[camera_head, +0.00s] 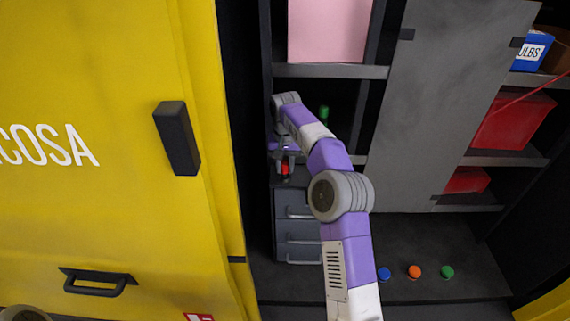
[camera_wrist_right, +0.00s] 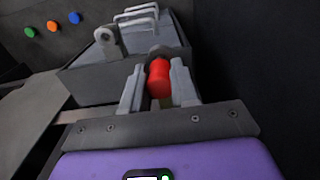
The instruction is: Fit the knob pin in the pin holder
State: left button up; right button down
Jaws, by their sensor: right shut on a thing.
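The knob pin has a red cylindrical knob (camera_wrist_right: 158,78), with its pin part hidden. My right gripper (camera_wrist_right: 157,88) is shut on it, one grey finger on each side. In the head view the red knob (camera_head: 285,169) shows small at the right gripper (camera_head: 284,163), above the grey drawer unit. A dark rounded grey part (camera_wrist_right: 160,51) shows just behind the knob. I cannot tell which is the pin holder, or whether the pin is inserted. My left gripper is not in view.
The grey drawer unit (camera_head: 299,226) stands below the gripper. A green item (camera_head: 323,112) is on the shelf behind my right arm. A yellow cabinet (camera_head: 90,150) fills the left. Blue (camera_head: 384,273), orange (camera_head: 414,271) and green (camera_head: 447,272) knobs are at lower right.

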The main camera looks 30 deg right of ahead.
jog(key=shift+f+b, duration=0.55)
jog(key=shift+f, duration=0.3)
jog(key=c, duration=0.8)
grip_release()
jog(key=shift+r, duration=0.1)
notch_tip(320, 180, up, 8)
jog(key=p, duration=0.2)
jog(key=shift+f+p, duration=0.25)
jog(key=shift+p, duration=0.05)
